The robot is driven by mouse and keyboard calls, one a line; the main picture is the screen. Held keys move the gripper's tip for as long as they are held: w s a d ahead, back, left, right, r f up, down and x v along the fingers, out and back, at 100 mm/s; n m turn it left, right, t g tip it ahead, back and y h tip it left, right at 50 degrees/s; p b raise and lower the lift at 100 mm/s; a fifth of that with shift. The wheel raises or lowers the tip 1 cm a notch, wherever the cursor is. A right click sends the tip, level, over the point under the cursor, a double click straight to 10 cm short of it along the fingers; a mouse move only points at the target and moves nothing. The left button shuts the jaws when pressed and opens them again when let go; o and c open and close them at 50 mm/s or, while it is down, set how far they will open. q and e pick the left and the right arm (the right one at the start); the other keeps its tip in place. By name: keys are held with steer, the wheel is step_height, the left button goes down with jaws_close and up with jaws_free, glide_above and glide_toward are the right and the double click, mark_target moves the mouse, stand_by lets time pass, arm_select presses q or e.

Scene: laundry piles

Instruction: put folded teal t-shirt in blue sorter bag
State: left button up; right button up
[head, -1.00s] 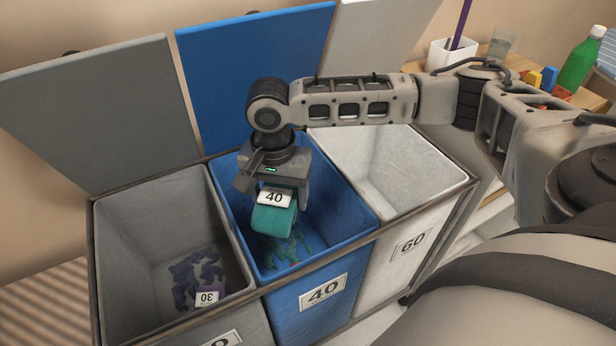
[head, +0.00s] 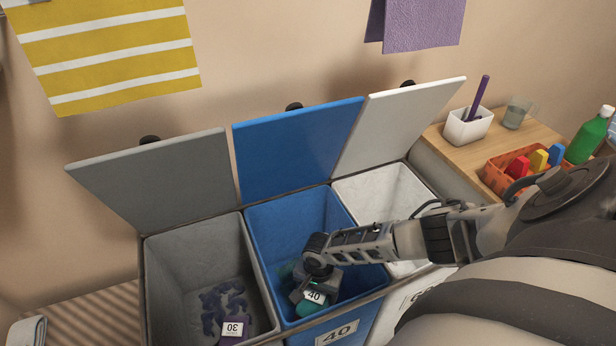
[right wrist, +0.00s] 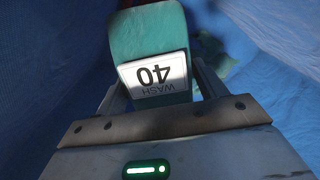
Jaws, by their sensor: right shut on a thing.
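The folded teal t-shirt (head: 312,305) carries a white label with 40. My right gripper (head: 312,292) is shut on it, down inside the blue sorter bag (head: 275,222), the middle of three. In the right wrist view the shirt (right wrist: 145,35) sits between the two fingers (right wrist: 155,90), with the label facing the camera and blue bag walls (right wrist: 50,60) on both sides. Some teal cloth shows dimly lower in the bag, partly hidden by my gripper. The blue lid (head: 298,150) stands open behind. My left gripper is not in view.
A grey bag (head: 190,260) with purple items (head: 225,305) is at left, and a white bag (head: 375,195) at right. Both lids stand open. A wooden table (head: 450,158) at right holds a white cup (head: 467,127), an orange basket (head: 495,180) and a green bottle (head: 585,140).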

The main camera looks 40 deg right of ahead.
step_height(320, 180, down, 10)
steer(key=b, duration=0.6)
steer(key=shift+f+b, duration=0.55)
steer(key=shift+f, duration=0.05)
steer(key=o, duration=1.1)
steer(key=shift+c, duration=0.2)
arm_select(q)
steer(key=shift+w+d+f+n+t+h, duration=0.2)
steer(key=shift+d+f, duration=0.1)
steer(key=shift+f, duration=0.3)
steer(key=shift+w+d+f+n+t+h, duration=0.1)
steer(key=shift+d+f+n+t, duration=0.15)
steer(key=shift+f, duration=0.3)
